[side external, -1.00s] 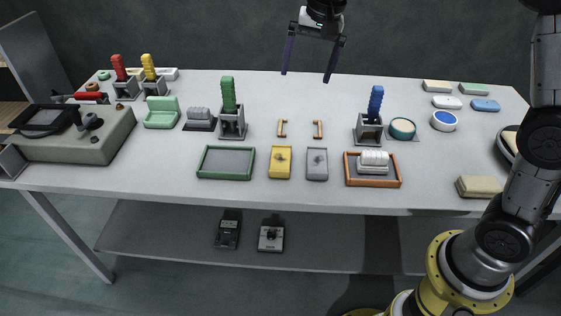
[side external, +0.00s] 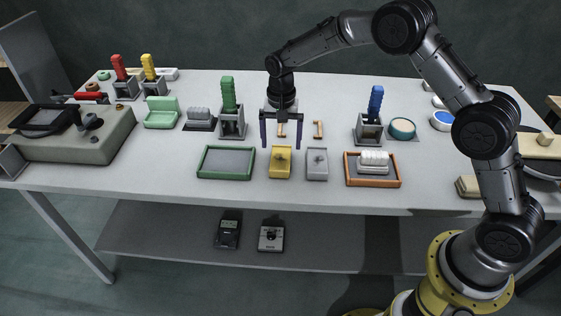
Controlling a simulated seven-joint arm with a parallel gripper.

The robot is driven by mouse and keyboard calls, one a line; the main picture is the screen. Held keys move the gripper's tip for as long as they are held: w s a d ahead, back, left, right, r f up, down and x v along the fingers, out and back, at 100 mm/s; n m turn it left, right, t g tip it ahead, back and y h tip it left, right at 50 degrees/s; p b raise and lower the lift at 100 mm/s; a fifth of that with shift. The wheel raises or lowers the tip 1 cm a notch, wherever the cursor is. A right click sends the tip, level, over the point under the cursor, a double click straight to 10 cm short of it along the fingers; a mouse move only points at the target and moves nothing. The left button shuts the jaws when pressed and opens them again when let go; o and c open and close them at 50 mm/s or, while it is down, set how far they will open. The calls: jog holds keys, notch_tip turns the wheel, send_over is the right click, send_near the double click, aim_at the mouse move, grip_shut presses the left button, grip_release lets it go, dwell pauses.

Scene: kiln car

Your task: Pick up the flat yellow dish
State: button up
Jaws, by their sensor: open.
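The flat yellow dish (side external: 280,171) lies on the grey table toward the front edge, near the middle. It is rectangular, with a small knob-like bump on its top. My gripper (side external: 281,146) points down over the dish's far end, its two dark fingers spread to either side. The jaws are open with nothing between them. Whether the fingertips are above the dish or level with it cannot be told from this view.
A similar grey dish (side external: 317,172) lies close on the right of the yellow one. A green-rimmed tray (side external: 201,176) is on the left. An orange tray (side external: 375,184) with a white ribbed block stands further right. Two small tan handles (side external: 318,130) lie behind.

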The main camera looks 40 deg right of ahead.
aim_at(280, 158)
jog(key=shift+a+f, duration=0.1)
jog(key=shift+f, duration=2.9)
jog(key=shift+c, duration=0.2)
jog(key=shift+r, duration=0.1)
grip_shut()
